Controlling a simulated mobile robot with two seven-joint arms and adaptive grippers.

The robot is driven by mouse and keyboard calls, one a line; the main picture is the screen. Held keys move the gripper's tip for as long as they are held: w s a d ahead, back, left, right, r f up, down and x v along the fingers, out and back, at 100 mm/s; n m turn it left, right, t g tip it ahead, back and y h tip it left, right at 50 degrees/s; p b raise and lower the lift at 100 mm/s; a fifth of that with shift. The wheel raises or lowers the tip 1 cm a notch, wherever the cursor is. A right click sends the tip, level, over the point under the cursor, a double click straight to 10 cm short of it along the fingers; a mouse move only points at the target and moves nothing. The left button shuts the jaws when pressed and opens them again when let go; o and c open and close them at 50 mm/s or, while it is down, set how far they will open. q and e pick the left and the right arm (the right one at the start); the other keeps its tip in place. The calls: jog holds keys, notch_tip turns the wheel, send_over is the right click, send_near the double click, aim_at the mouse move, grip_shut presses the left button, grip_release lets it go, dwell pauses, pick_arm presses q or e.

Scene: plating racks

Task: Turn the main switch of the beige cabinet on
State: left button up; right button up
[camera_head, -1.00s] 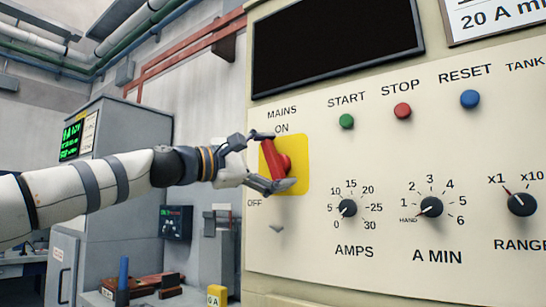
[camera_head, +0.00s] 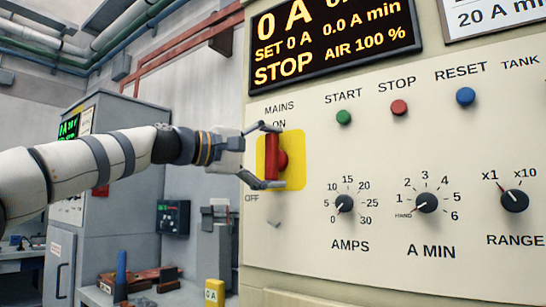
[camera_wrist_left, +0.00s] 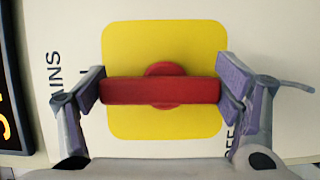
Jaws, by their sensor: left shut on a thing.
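The beige cabinet (camera_head: 415,150) carries the main switch, a red handle (camera_head: 271,158) on a yellow plate (camera_head: 295,152) under the labels MAINS and ON, with OFF below. The handle stands upright in the head view. My left gripper (camera_head: 268,156) is shut on the handle, one finger at its top end and one at its bottom end. In the left wrist view the red handle (camera_wrist_left: 160,91) lies across the picture between both fingertips. The display (camera_head: 335,40) above is lit and reads 0 A and STOP. My right gripper is not in view.
Green, red and blue buttons (camera_head: 399,107) and several dials (camera_head: 427,202) sit on the panel to the right of the switch. A grey cabinet (camera_head: 120,200) stands behind my left arm. A low bench (camera_head: 170,297) holds a blue cylinder and brown parts.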

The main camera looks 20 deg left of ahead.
pick_arm(q)
jog(key=o, duration=1.1)
jog(key=shift+w, duration=0.1)
jog(key=v, duration=1.2)
